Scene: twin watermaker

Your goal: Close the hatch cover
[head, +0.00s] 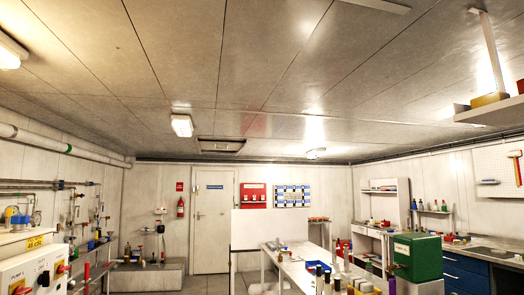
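A rectangular hatch (221,145) with a dark frame is set in the far part of the ceiling, left of the middle in the head view. Its panel looks grey-brown inside the frame. It is small and seen at a shallow angle, so I cannot tell whether its cover is open or shut. My gripper is not in view.
A long white table (305,272) with bottles and tools stands at front right, near a green box (417,256). A white door (212,200) is in the back wall, with a fire extinguisher (180,207) beside it. Pump cabinets (38,272) and pipes line the left.

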